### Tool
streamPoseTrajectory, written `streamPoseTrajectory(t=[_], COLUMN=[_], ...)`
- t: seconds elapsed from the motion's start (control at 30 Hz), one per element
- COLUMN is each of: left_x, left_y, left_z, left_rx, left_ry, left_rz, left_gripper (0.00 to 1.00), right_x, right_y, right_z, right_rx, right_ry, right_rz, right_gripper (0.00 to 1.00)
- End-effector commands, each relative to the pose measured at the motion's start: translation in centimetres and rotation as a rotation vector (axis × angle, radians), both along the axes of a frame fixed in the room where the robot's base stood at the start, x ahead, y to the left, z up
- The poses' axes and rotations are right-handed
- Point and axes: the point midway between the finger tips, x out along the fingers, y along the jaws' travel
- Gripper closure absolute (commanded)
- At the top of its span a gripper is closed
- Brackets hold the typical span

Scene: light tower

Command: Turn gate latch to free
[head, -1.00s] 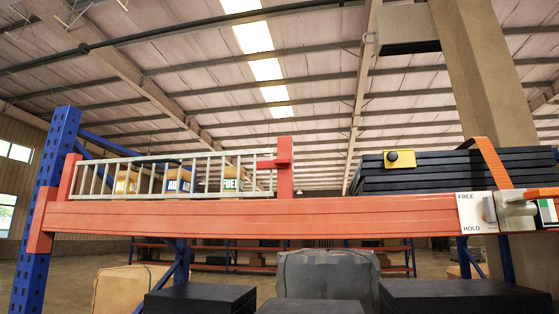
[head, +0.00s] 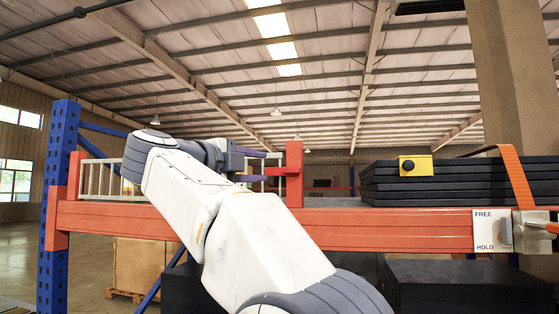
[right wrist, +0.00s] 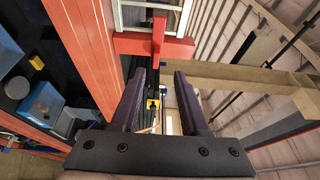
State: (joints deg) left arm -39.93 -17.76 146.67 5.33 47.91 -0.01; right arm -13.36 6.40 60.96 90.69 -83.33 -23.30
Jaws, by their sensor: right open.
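A red latch bar (head: 283,171) sticks out level to the left from a red post (head: 295,190) on the orange shelf beam, at the end of a white rail gate (head: 99,180). My right gripper (head: 262,166) is just left of the bar, open, its dark fingers pointing right. In the right wrist view the red latch (right wrist: 158,40) shows beyond and between the open fingertips (right wrist: 165,75), with no clear contact. My arm hides most of the gate. A white plate marked FREE and HOLD (head: 484,232) with a grey lever sits at the beam's right. My left gripper is out of view.
The orange beam (head: 400,226) runs across in front. Black stacked slabs (head: 440,183) with a yellow tag (head: 415,165) lie on the shelf under an orange strap (head: 515,175). A blue upright (head: 57,200) stands at left. Dark boxes (head: 455,285) stand below the beam.

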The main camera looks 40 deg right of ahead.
Motion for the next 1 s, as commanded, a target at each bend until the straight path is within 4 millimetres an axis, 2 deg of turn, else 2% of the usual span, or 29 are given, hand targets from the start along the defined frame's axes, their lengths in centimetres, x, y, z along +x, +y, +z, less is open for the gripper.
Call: streamPoseTrajectory(t=[0.17, 0.6, 0.8, 1.0], left_x=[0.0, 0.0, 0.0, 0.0], left_y=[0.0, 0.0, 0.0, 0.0], left_z=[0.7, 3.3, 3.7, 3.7], left_rx=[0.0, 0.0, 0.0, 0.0], left_ry=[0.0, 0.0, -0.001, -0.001], left_rz=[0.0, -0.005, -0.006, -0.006], left_gripper=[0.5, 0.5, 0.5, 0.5], right_x=[-0.4, 2.0, 2.5, 2.6], right_y=[-1.6, -8.9, -10.3, -10.4], right_z=[-0.1, 0.0, -0.2, -0.3], right_rx=[0.04, 0.036, 0.037, 0.036], right_ry=[0.0, 0.001, -0.001, -0.001], right_rz=[-0.037, -0.035, -0.033, -0.031], right_gripper=[0.55, 0.55, 0.55, 0.55])
